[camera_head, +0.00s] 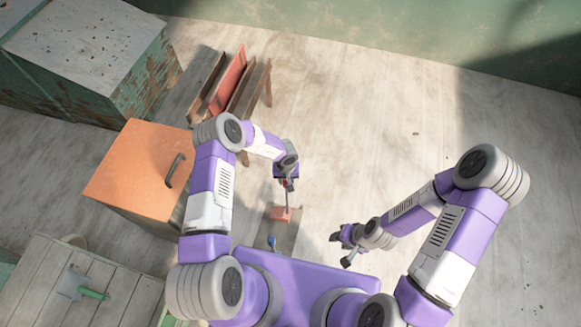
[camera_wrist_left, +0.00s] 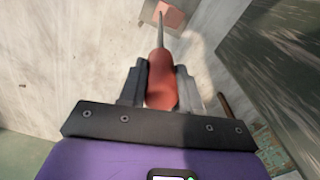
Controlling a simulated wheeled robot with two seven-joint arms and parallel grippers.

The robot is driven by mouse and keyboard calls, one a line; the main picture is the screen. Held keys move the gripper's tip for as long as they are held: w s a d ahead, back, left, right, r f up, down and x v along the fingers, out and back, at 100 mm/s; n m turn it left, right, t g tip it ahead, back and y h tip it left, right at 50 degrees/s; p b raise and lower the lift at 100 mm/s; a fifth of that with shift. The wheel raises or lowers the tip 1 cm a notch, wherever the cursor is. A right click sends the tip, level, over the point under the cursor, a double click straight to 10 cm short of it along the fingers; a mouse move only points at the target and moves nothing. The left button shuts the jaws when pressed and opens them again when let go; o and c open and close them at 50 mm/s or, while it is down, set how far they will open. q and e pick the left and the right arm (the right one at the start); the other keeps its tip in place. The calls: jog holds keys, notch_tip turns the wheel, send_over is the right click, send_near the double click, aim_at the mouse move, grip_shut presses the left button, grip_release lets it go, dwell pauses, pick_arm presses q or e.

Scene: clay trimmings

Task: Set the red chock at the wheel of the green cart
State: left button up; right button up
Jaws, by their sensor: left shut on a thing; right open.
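My left gripper (camera_head: 288,184) is shut on the red handle of a thin metal-shafted tool (camera_wrist_left: 162,82), like a screwdriver or awl. The shaft points away from the gripper, toward a pinkish-red block (camera_head: 281,213) that also shows at the top of the left wrist view (camera_wrist_left: 172,12). Whether the tip touches the block, I cannot tell. I cannot tell whether this block is the red chock. My right gripper (camera_head: 343,247) is open and empty, to the right of the block. I make out no green cart or wheel.
A small brown board (camera_head: 284,243) lies under the block, with a blue-ended item (camera_head: 272,242) on it. An orange cabinet (camera_head: 135,165), a plank table (camera_head: 115,290) with a green-handled item (camera_head: 92,294), a rack (camera_head: 250,85) and worn green chests (camera_head: 150,75) stand left. Floor right is clear.

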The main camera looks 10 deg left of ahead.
pick_arm(q)
jog(key=shift+w+r, duration=0.1)
jog(key=shift+r, duration=0.85)
jog(key=s+a+r+m+p, duration=0.1)
jog(key=s+r+p, duration=0.35)
jog(key=r, duration=0.85)
jog(key=s+a+r+m+p, duration=0.1)
jog(key=r+p, duration=0.7)
jog(key=r, duration=0.5)
jog(key=s+a+r+m+p, duration=0.15)
jog(key=r+p, duration=0.45)
jog(key=r, duration=0.8)
notch_tip(320, 180, down, 15)
jog(key=b, duration=1.8)
jog(key=shift+s+a+r+n, duration=0.15)
jog(key=shift+s+n, duration=0.25)
jog(key=shift+n, duration=0.05)
jog(key=shift+s, duration=0.1)
